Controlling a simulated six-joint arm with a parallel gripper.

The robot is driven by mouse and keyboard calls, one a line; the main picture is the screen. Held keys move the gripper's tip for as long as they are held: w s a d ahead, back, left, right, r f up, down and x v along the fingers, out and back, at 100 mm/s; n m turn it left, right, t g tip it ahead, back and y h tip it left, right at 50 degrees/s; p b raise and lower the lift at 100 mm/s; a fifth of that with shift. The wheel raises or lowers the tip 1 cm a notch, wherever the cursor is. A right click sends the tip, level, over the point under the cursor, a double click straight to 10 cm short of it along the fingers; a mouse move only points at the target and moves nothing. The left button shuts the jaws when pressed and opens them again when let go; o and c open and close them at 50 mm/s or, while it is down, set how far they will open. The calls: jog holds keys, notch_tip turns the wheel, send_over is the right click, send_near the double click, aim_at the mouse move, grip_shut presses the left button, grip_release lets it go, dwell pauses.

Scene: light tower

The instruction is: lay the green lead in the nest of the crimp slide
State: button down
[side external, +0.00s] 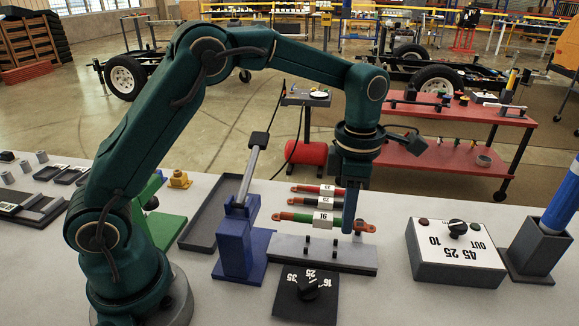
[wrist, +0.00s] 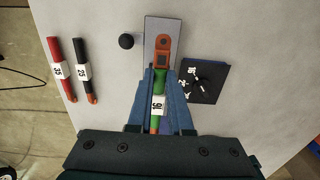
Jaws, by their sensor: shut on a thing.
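My gripper (side external: 348,228) is shut on the green lead (side external: 300,217), gripping it between its white "16" label and its copper lug (side external: 366,227). In the wrist view the green lead (wrist: 157,124) lies lengthwise between the blue fingers (wrist: 160,82), with the lug (wrist: 163,48) pointing up the picture over a grey plate. That plate, which looks like the crimp slide (side external: 290,252), also shows in the wrist view (wrist: 160,24). The lead appears roughly level and above the slide. I cannot tell whether it touches; the nest is not clearly seen.
A blue press (side external: 236,245) with a raised lever stands left of the slide. A black dial block (side external: 305,296) sits in front. Red (wrist: 58,70) and black (wrist: 87,70) leads lie behind. A grey box (side external: 455,262) with a knob and a holder (side external: 535,247) stand right.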

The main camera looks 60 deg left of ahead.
aim_at(343, 251)
dwell(0.3)
jog(key=shift+f, duration=2.8)
jog(key=shift+f, duration=0.1)
jog(key=c, duration=0.8)
grip_release()
jog(key=shift+o, duration=0.2)
